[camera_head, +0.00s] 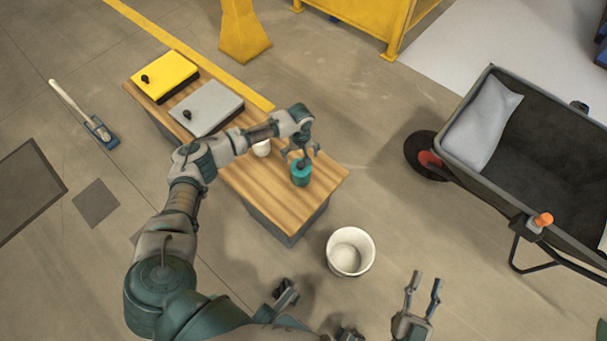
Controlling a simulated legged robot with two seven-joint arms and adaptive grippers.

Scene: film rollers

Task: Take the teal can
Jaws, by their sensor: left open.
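The teal can (300,177) stands upright near the right end of the wooden-topped table (265,190). My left gripper (301,154) is open just above the can, with its fingers spread to either side of the can's top. I cannot tell whether it touches the can. My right gripper (423,283) is open and empty at the bottom of the view, right of the white bucket and away from the table.
A white cup (262,149) stands left of the can, partly behind my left arm. Grey (206,107) and yellow (165,76) boxes sit at the table's far end. A white bucket (350,252) stands on the floor. A dark wheelbarrow (545,150) is at the right.

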